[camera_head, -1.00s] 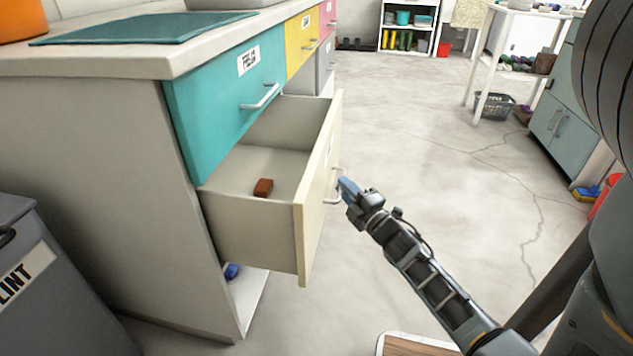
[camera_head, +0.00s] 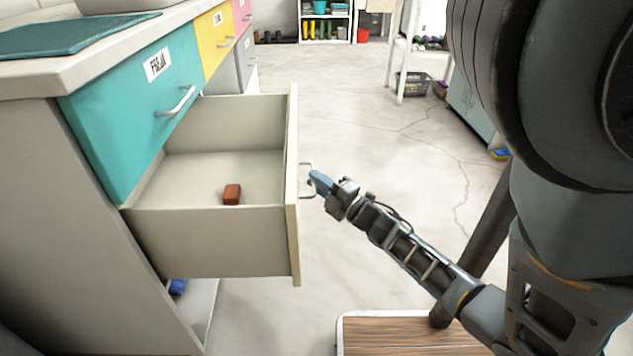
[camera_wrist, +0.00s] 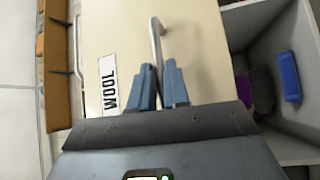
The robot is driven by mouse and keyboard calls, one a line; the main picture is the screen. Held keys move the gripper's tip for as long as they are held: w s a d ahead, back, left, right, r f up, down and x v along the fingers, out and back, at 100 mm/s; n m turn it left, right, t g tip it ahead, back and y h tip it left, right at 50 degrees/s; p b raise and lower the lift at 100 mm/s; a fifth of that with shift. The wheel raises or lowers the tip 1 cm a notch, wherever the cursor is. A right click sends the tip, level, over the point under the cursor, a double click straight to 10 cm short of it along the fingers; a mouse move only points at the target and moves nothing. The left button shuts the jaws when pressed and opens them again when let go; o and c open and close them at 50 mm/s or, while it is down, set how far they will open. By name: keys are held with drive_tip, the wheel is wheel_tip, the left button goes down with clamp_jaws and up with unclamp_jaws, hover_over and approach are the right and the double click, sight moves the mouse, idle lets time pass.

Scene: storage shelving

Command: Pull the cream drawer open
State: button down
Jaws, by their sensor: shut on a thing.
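The cream drawer (camera_head: 292,185) stands well out from the cabinet, below the teal drawer (camera_head: 140,120). A small red-brown block (camera_head: 232,194) lies on its floor. My gripper (camera_head: 314,181) is at the drawer's front, shut on its pale bar handle (camera_head: 306,165). In the wrist view the cream front (camera_wrist: 120,45) carries a label reading WOOL (camera_wrist: 108,85), and the handle (camera_wrist: 156,40) runs between my two blue fingers (camera_wrist: 160,88). The fingertips' exact contact is hard to make out.
An open compartment below the drawer holds a blue item (camera_head: 177,287), also seen in the wrist view (camera_wrist: 289,76). A yellow drawer (camera_head: 216,40) and a pink drawer (camera_head: 242,14) are farther back.

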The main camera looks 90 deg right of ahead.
drive_tip(key=c, duration=1.2)
unclamp_jaws()
drive_tip(key=shift+o, duration=0.2)
drive_tip(key=p+v, duration=0.1)
drive_tip(key=v, duration=0.7)
drive_tip(key=shift+w, duration=0.1)
